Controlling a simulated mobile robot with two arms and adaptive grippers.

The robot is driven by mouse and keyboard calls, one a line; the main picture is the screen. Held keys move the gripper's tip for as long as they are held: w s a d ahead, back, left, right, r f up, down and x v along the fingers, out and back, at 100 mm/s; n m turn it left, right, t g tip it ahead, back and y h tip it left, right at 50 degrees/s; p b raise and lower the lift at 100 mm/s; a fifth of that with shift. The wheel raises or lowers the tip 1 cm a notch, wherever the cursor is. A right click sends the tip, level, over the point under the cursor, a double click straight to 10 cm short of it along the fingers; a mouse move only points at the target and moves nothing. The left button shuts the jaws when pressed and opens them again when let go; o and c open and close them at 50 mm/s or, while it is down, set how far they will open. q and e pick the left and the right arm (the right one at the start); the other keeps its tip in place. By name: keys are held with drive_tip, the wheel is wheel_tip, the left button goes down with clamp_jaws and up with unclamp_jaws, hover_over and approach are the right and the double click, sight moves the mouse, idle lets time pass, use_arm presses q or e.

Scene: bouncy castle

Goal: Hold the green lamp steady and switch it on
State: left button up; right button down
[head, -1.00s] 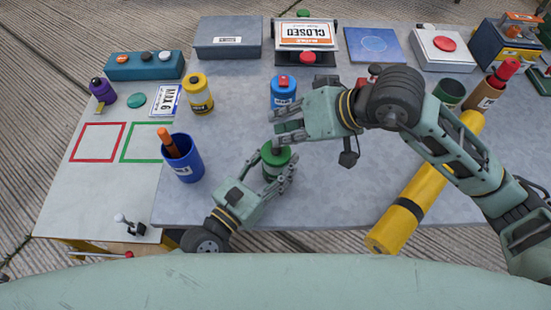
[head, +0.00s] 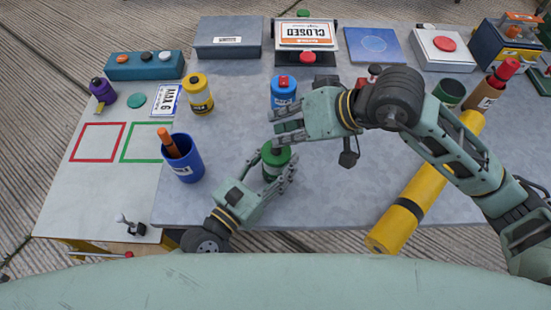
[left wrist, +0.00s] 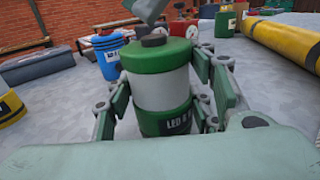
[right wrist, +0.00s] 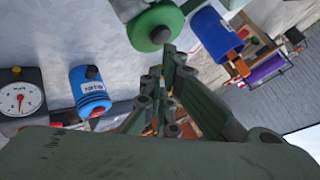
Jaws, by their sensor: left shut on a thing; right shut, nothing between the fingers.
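The green lamp (head: 276,160) stands upright on the grey table, with a green cap, white middle and green labelled base. It also shows in the left wrist view (left wrist: 157,88), with a dark button on its cap, and in the right wrist view (right wrist: 155,27). My left gripper (head: 278,172) is shut on the lamp, a finger on each side. My right gripper (head: 277,129) is shut and empty, just above and beyond the lamp's cap. In the left wrist view a grey fingertip (left wrist: 148,12) hangs over the button; whether it touches is unclear.
A blue lamp (head: 284,90) stands just behind my right gripper, and a yellow one (head: 198,93) is farther left. A blue cup (head: 182,157) stands to the left. A yellow tube (head: 410,200) lies on the right. The table between lamp and tube is clear.

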drive_tip(key=shift+f, duration=0.45)
idle(0.4)
drive_tip(key=shift+r, duration=0.45)
wheel_tip(320, 180, up, 6)
idle(0.6)
use_arm(q)
drive_tip(key=o, duration=1.5)
drive_tip(key=shift+o, duration=0.2)
